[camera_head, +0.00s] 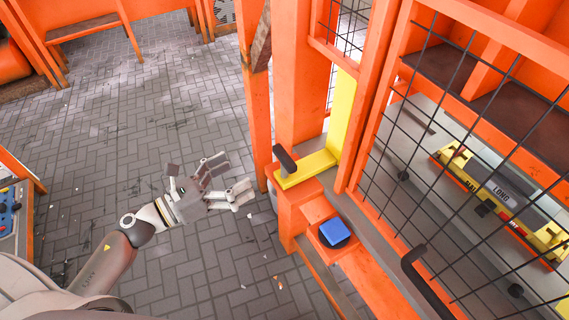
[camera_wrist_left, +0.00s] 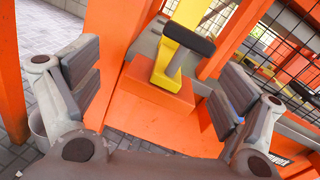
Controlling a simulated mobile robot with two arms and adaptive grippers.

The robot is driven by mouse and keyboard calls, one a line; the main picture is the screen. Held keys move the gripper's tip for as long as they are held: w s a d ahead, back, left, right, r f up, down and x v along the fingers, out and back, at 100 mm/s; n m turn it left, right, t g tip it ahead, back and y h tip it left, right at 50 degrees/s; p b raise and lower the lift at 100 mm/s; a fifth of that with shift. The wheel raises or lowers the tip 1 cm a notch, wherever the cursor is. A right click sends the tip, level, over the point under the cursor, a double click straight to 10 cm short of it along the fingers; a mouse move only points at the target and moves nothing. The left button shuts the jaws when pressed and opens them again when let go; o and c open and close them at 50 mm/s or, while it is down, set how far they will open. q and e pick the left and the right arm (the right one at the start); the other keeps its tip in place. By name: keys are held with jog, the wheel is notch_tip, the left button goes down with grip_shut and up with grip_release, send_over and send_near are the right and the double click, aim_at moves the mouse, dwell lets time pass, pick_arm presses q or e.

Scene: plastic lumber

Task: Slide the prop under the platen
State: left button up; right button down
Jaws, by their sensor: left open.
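The yellow prop (camera_head: 308,168) is an L-shaped bar with an upright yellow part and a black-topped handle (camera_head: 285,158). It rests on an orange ledge beside the mesh cage. My left gripper (camera_head: 232,178) is open and empty, to the left of the handle and apart from it. In the left wrist view the handle (camera_wrist_left: 188,40) stands ahead, between the two spread fingers, with the yellow base (camera_wrist_left: 158,88) below it. My right gripper is out of view.
An orange post (camera_head: 258,110) stands just beyond my left gripper. A blue button (camera_head: 334,232) sits on an orange bracket right of the prop. A black door handle (camera_head: 425,285) sticks out of the mesh frame (camera_head: 390,240). The paved floor on the left is open.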

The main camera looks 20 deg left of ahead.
aim_at(280, 158)
pick_arm(q)
jog(key=w+d+r+m+p, duration=0.1)
jog(key=d, duration=0.2)
jog(key=w+d+m+h+p, duration=0.1)
jog(key=w+d, duration=0.1)
jog(key=d, duration=0.1)
jog(key=w+d+r+m+g+p, duration=0.1)
jog(key=w+d, duration=0.1)
jog(key=d, duration=0.1)
jog(key=shift+w+d+r+m, duration=0.1)
jog(key=shift+w+r+m, duration=0.1)
jog(key=shift+r+m, duration=0.15)
jog(key=shift+w+d+f, duration=0.15)
jog(key=shift+w+d, duration=0.15)
